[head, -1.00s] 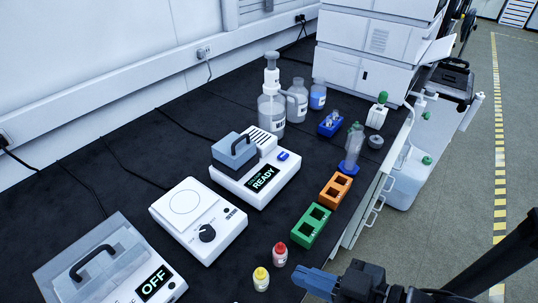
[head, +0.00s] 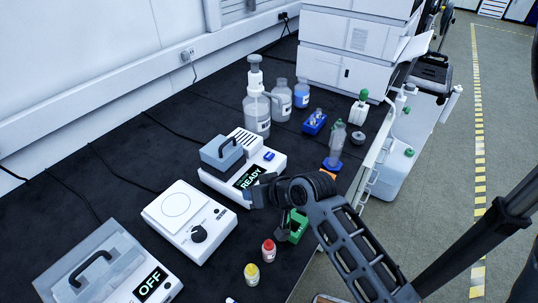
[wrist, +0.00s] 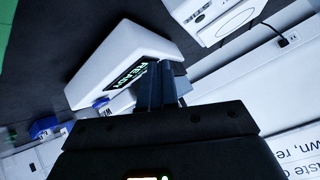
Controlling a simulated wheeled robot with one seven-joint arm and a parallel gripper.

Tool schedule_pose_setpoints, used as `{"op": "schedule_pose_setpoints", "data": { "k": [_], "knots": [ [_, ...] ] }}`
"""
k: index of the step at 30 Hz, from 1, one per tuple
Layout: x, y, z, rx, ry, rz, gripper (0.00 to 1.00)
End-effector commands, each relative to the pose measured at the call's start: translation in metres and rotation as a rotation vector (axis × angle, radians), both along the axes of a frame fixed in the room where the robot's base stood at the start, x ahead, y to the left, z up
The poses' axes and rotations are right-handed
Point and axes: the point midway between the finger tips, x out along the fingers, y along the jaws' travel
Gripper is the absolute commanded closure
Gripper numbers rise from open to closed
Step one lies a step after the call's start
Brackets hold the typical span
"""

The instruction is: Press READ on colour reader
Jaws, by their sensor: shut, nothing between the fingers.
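The white colour reader (head: 276,170) stands on the black bench, its dark display lit with READY and a grey lidded block on top. A blue button (head: 269,156) sits on its right part; any lettering on it is too small to read. In the wrist view the reader (wrist: 115,58) lies just beyond my fingers, and the blue button (wrist: 100,102) shows left of them. My gripper (head: 258,191) is at the reader's front, by the display's right end, shut and empty. In the wrist view the shut fingertips (wrist: 165,72) overlap the display's edge; I cannot tell whether they touch.
A dial device (head: 185,215) and an OFF unit (head: 105,265) stand to the left. Red (head: 268,250) and yellow (head: 252,273) bottles and a partly hidden green rack (head: 298,228) are nearer. Several bottles stand behind the reader, with a large white stack (head: 345,60) beyond.

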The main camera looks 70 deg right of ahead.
Motion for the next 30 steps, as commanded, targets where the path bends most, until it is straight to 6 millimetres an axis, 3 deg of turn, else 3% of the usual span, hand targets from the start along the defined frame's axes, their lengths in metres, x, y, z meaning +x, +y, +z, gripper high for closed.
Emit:
{"op": "schedule_pose_setpoints", "data": {
  "k": [1,6,15,21,30],
  "knots": [
    [0.007,-0.019,0.005,0.018,-0.003,-0.016,1.0],
    [0.021,-0.07,0.021,0.092,0.006,-0.041,1.0],
    [0.022,-0.154,0.066,0.196,0.012,-0.05,1.0],
    [0.015,-0.183,0.087,0.23,0.015,-0.043,1.0],
    [0.013,-0.189,0.092,0.24,0.018,-0.039,1.0]
  ]
}}
